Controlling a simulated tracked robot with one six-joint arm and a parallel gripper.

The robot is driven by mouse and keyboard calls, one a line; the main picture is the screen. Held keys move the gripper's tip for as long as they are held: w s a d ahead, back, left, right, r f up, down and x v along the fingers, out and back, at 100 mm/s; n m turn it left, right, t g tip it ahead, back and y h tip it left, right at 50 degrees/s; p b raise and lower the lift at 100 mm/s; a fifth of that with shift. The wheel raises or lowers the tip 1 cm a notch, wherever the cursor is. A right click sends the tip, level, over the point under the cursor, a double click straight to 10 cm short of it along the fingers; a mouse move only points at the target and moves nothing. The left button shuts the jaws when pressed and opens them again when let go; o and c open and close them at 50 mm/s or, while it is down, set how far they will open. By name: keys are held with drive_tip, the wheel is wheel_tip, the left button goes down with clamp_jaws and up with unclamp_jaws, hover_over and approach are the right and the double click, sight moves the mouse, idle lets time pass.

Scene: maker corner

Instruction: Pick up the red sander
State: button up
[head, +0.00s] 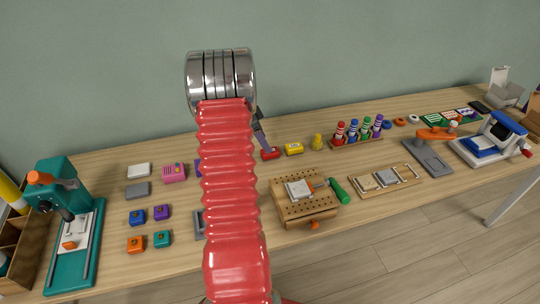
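A small red block (271,154), which looks like the red sander, lies on the wooden table near its back edge, just right of my red arm. My gripper (266,146) points down from behind the arm, and its dark tip appears right above or at the red block. The arm hides most of the gripper. I cannot tell whether its fingers are open, shut or touching the block.
A yellow block (293,148) sits close to the right of the red one, with a yellow object (317,142) beyond. A pegboard bench (304,207) stands in front. A teal press (70,225) is at left. My arm hides part of a purple item (198,168).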

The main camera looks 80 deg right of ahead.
drive_tip(key=shift+s+d+f, duration=0.1)
drive_tip(key=shift+s+f, duration=0.1)
drive_tip(key=shift+f, duration=0.35)
drive_tip(key=shift+f, duration=0.1)
drive_tip(key=shift+x, duration=2.55)
drive_tip(key=shift+c, duration=0.4)
drive_tip(key=c, duration=1.1)
